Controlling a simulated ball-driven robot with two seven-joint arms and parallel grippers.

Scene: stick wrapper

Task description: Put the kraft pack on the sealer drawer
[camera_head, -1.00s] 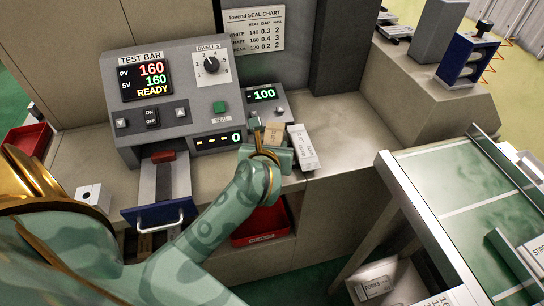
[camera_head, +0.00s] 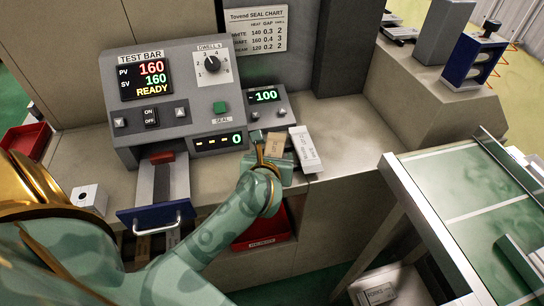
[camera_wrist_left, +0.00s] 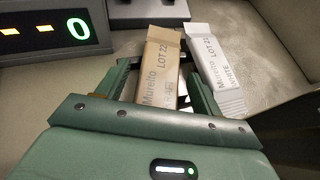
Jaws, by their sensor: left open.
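The kraft pack (camera_head: 275,146) is a brown flat pack lying on the counter right of the sealer. In the left wrist view the kraft pack (camera_wrist_left: 159,62) lies between my gripper's fingers, printed "Muretto LOT 22". My left gripper (camera_head: 268,148) is open, with one finger on each side of the pack; I cannot tell whether they touch it. The sealer drawer (camera_head: 157,216), with a blue front and metal handle, sticks out below the sealer on the left. My right gripper is out of view.
A white pack (camera_head: 304,150) lies close to the right of the kraft pack. The sealer (camera_head: 178,92) and a small display box (camera_head: 262,104) stand behind. A red bin (camera_head: 262,228) sits below the counter. A green-topped conveyor (camera_head: 470,200) stands at right.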

